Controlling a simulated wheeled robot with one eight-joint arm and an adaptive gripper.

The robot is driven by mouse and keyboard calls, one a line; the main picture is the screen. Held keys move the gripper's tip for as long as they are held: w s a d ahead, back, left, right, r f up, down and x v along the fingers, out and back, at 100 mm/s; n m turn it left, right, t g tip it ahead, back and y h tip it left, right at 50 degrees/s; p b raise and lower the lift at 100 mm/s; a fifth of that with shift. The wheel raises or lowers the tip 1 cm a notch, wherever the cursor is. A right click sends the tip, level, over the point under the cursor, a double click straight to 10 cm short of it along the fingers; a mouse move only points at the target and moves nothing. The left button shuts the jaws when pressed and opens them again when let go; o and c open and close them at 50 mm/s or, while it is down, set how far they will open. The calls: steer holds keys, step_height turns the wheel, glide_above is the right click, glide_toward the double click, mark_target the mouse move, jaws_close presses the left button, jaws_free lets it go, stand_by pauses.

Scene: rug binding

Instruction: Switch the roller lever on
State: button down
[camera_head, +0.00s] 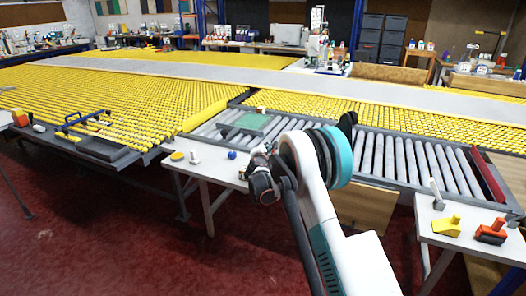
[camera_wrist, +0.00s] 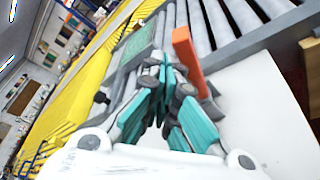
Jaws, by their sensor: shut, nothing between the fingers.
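An orange lever (camera_wrist: 187,58) stands on a grey base (camera_wrist: 205,98) at the edge of the white table, beside the grey rollers, in the wrist view. It leans a little to the left in that picture. My gripper (camera_wrist: 166,82), with teal and grey fingers, is shut and empty just left of the lever. I cannot tell whether the fingers touch it. In the head view my arm blocks the sight of this lever and of the gripper's tips.
Grey rollers (camera_head: 430,165) run along the yellow roller bed (camera_head: 140,95). A green plate (camera_head: 252,121) lies on the left rollers. On the right table stand a grey upright lever (camera_head: 436,192), a yellow wedge (camera_head: 447,226) and an orange block (camera_head: 491,231). Red floor (camera_head: 90,240) is open at front left.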

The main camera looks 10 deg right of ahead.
steer(key=shift+s+d+f, duration=0.15)
steer(key=shift+s+d, duration=0.3)
steer(key=shift+d, duration=0.2)
steer(key=shift+s+d+f, duration=0.15)
steer(key=shift+s+d, duration=0.3)
steer(key=shift+d, duration=0.15)
steer(key=shift+s+f, duration=0.1)
